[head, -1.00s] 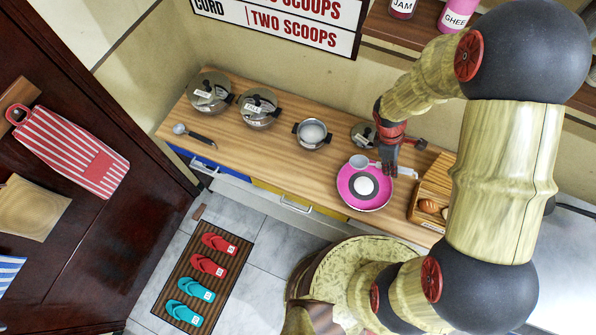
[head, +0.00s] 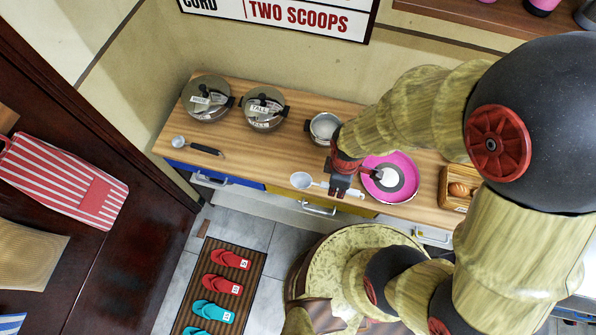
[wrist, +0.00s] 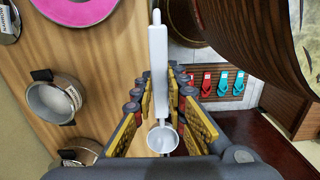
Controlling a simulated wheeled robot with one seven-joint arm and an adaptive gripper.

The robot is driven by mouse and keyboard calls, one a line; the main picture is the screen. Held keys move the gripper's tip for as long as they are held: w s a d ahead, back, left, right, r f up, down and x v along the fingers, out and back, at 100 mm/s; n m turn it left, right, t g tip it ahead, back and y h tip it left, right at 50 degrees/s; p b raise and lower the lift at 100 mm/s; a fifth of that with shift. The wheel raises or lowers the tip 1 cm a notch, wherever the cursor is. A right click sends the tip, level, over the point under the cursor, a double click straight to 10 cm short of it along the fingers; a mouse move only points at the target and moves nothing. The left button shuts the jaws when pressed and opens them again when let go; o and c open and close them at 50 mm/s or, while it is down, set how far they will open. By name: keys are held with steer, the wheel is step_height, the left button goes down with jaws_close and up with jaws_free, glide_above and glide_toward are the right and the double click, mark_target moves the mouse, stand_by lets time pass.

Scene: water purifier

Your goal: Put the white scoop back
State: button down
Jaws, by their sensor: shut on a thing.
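The white scoop has a round bowl (head: 301,180) at the left and a long white handle (head: 350,190) to the right. My gripper (head: 341,187) is shut on the handle, above the front edge of the wooden counter (head: 250,157). In the wrist view, the scoop's handle (wrist: 158,62) runs between the fingers (wrist: 160,105), with the bowl (wrist: 162,140) toward the palm. The bowl looks empty. The pink plate (head: 405,162) lies to the right, bearing a dark disc with a white mound (head: 389,177).
Two lidded pots (head: 207,98) (head: 264,108) and an open pot (head: 323,126) stand at the back. A dark-handled scoop (head: 197,146) lies at the left. A bread box (head: 459,186) is at the right. Blue, yellow and white drawers are below. Free counter lies left of my gripper.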

steer(key=shift+w+a, duration=0.1)
steer(key=shift+a, duration=0.15)
steer(key=w+a+f, duration=0.2)
steer(key=w+f, duration=0.1)
steer(key=w+a+f+b, duration=0.1)
steer(key=w+a+f, duration=0.1)
steer(key=w, duration=0.2)
steer(key=w+a+f+b, duration=0.1)
steer(key=w+a+f, duration=0.1)
steer(key=w+f, duration=0.1)
steer(key=shift+w+a+f, duration=0.15)
steer(key=shift+w+f, duration=0.2)
steer(key=shift+w, duration=0.1)
steer(key=shift+w+a+f, duration=0.25)
steer(key=shift+w+f, duration=0.15)
steer(key=shift+f, duration=0.15)
step_height(320, 180, down, 3)
steer(key=shift+w+f+b, duration=0.15)
steer(key=shift+f+b, duration=0.05)
steer(key=shift+b, duration=0.3)
steer(key=shift+r, duration=0.1)
steer(key=c, duration=2.3)
jaws_free()
steer(key=shift+f, duration=0.2)
steer(key=o, duration=0.5)
